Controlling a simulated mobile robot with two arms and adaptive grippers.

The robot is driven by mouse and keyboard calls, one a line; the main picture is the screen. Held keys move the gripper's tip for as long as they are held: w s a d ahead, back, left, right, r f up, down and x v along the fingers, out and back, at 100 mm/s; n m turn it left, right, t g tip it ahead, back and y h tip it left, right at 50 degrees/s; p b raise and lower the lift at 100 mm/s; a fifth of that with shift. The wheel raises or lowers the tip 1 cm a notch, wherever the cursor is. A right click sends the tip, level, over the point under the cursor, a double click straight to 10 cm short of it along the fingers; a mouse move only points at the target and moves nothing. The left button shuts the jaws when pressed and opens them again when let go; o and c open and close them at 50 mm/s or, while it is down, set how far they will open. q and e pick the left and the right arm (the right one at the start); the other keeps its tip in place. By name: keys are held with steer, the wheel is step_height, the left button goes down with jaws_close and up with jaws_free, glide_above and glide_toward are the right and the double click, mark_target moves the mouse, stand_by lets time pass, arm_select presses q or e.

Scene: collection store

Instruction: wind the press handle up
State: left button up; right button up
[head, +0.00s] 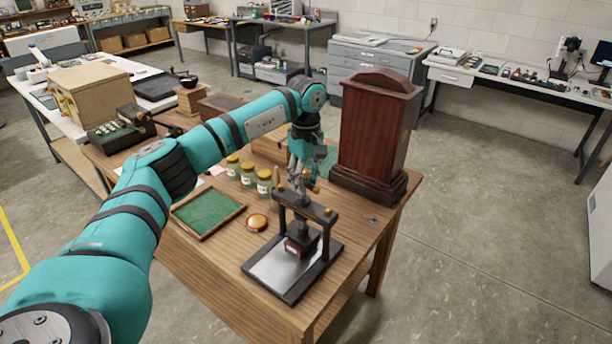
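The small black press (331,245) stands near the front corner of the wooden table. It has two uprights, a dark crossbar with brass-coloured knobs and a pale metal base plate. A dark block sits between the uprights, low over the plate; I cannot tell whether it touches. The press handle is at the top, by the crossbar, and is partly hidden by my gripper. My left gripper (302,178) points down just above the crossbar, at the handle. Its fingers are too small and overlapped to tell whether they grip it. My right gripper is out of view.
A tall dark red wooden case (376,130) stands close behind and right of the press. Yellow-lidded jars (248,174), a round amber-coloured piece (257,222) and a green-lined tray (208,213) lie to its left. The floor right of the table is clear.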

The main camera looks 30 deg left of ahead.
arm_select(q)
steer(key=shift+c, duration=0.3)
jaws_close()
steer(key=shift+n, duration=0.3)
